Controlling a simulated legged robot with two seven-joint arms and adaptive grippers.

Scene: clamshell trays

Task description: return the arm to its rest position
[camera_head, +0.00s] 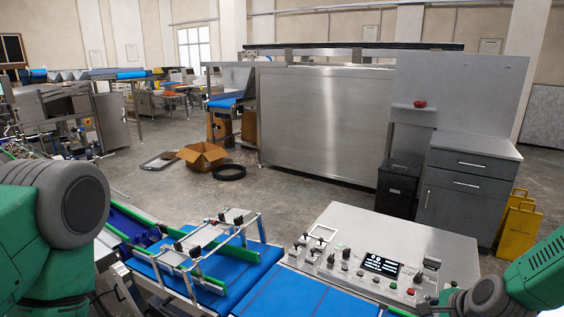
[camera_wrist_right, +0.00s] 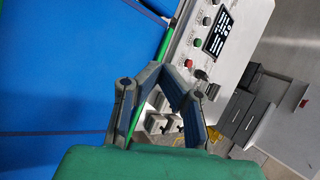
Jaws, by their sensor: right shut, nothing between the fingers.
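My right gripper (camera_wrist_right: 165,68) shows in the right wrist view with its two dark jointed fingers drawn together at the tips. It is shut and nothing shows between the fingers. Beyond it lie the blue conveyor belt (camera_wrist_right: 60,80) and the control panel (camera_wrist_right: 214,14). In the head view, my right arm, green and grey, is at the lower right corner, beside the panel. My left arm, green with a grey joint, fills the lower left edge of the head view, and its gripper is out of the picture. I see no clamshell tray.
A grey cabinet (camera_head: 465,195), a black bin (camera_head: 398,185) and a yellow stand (camera_head: 517,228) are beyond. An open cardboard box (camera_head: 203,155) lies on the floor.

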